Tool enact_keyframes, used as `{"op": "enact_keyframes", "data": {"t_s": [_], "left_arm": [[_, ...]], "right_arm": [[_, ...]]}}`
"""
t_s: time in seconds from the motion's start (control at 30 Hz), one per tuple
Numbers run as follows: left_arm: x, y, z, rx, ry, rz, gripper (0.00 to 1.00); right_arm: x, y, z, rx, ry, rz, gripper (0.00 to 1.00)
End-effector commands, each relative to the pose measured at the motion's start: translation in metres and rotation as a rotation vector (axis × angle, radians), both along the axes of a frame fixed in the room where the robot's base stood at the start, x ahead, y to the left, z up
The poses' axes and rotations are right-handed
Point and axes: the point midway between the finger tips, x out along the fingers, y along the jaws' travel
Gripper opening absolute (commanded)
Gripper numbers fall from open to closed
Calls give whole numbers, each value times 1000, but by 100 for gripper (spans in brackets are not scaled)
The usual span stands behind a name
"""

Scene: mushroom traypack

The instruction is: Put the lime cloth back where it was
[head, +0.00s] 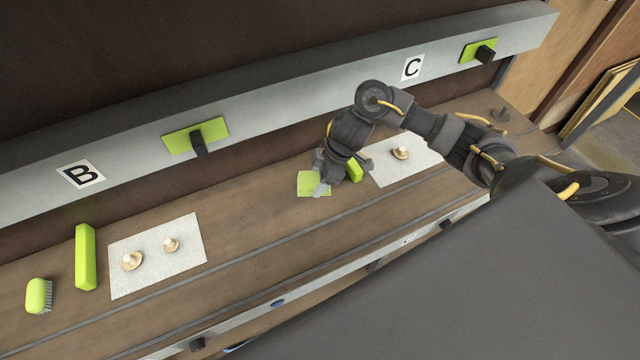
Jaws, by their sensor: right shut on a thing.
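The lime cloth (308,181) is a small flat lime-green square near the middle of the wooden bench. My right gripper (321,190) reaches down from the right and is shut on the cloth at its right side. The gripper hides part of the cloth, and I cannot tell whether the cloth is touching the bench or just above it. My left gripper is not in view.
A lime block (355,171) is just right of the gripper. White mats with mushrooms lie at the right (425,165) and left (148,278). The bench between is clear.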

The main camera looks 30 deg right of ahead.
Motion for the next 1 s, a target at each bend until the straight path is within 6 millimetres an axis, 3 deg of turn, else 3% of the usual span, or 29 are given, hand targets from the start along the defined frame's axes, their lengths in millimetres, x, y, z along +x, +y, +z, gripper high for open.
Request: {"op": "enact_keyframes", "data": {"t_s": [0.03,0.2,0.5,0.8,1.0], "left_arm": [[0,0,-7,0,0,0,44],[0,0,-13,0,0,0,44],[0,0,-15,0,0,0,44],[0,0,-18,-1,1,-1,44],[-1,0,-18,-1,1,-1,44]], "right_arm": [[5,-2,-17,3,11,-5,40],[23,-14,-41,2,7,-1,40],[31,-19,-49,0,2,3,40],[34,-21,-83,0,4,4,40],[34,-21,-85,-1,2,4,40]]}}
